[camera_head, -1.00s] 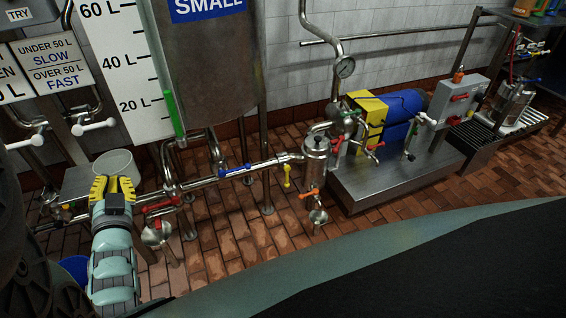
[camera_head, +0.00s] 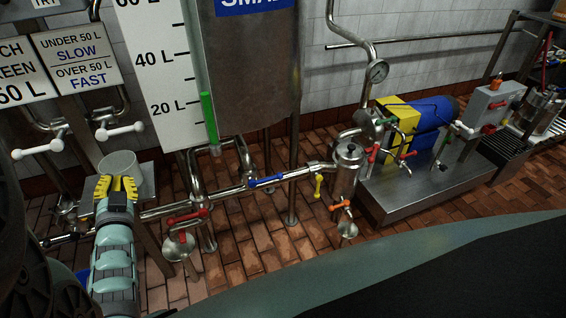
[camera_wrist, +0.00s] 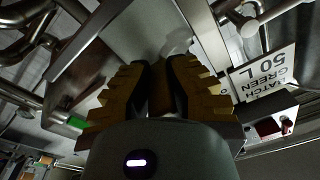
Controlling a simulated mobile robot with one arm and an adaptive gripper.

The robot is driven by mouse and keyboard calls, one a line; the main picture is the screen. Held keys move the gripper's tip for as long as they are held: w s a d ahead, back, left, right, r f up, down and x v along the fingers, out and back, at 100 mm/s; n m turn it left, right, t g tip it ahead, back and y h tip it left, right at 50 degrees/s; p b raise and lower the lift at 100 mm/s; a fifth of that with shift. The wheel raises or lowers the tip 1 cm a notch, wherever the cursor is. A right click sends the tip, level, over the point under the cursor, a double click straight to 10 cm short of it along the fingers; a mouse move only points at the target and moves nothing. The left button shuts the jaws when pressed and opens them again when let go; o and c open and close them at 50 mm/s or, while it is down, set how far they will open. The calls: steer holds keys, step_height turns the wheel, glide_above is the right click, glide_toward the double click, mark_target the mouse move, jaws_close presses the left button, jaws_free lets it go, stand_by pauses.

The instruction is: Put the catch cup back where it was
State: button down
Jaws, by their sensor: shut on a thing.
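The catch cup looks to be the pale grey, round cup (camera_head: 119,165) at the left of the head view. My gripper (camera_head: 117,187), with yellow jaws, is at its near side and shut on it. The cup looks upright. It is over or on a small metal stand (camera_head: 147,180); I cannot tell whether it touches. In the wrist view the ribbed jaws (camera_wrist: 165,88) close on a narrow brownish part. The pale shape beyond the jaws is too unclear to tell cup from stand.
Pipes with white-handled valves (camera_head: 120,131) are behind and left of the cup. A red-handled valve (camera_head: 185,217) is to its right, under the tank (camera_head: 248,70). A pump skid (camera_head: 420,185) stands farther right. Brick floor (camera_head: 270,245) shows between.

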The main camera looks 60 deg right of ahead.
steer(key=shift+w+r, duration=0.15)
steer(key=shift+w, duration=0.05)
steer(key=shift+a, duration=0.1)
steer(key=c, duration=1.4)
jaws_free()
steer(key=shift+s+f, duration=0.1)
steer(key=shift+f, duration=0.1)
steer(key=shift+o, duration=1.3)
steer(key=shift+r, duration=0.1)
